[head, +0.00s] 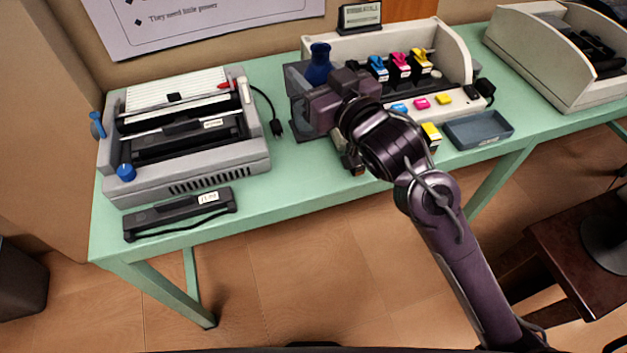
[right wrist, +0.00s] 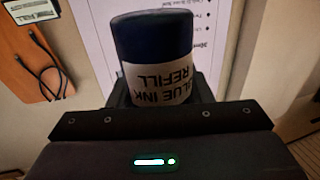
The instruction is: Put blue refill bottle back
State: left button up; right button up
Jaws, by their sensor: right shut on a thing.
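The blue refill bottle (head: 319,66) stands roughly upright at the left end of the ink printer (head: 452,58) in the head view. Its lower part is hidden behind my right gripper (head: 318,88). In the right wrist view the bottle (right wrist: 158,45) has a dark blue body and a white label reading "BLUE INK REFILL", upside down. My right gripper is shut on it; the fingertips are mostly hidden in the head view. A dark grey holder (head: 297,78) shows beside the bottle; I cannot tell whether the bottle touches it. My left gripper is not in view.
Blue, magenta and yellow cartridges (head: 400,66) sit in the printer. A grey-blue tray (head: 480,130) lies at the front right. A grey dot-matrix printer (head: 190,135) and a black ribbon cassette (head: 180,213) occupy the left of the green table (head: 258,203). A small sign (head: 360,16) stands behind.

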jog(key=shift+w+a+r+y, duration=0.15)
jog(key=shift+a+r+y, duration=0.15)
jog(key=shift+a, duration=0.1)
notch_tip(320, 180, down, 20)
jog(key=shift+a+r+b, duration=0.15)
jog(key=shift+b, duration=0.45)
jog(key=o, duration=1)
jog(key=shift+o, duration=0.2)
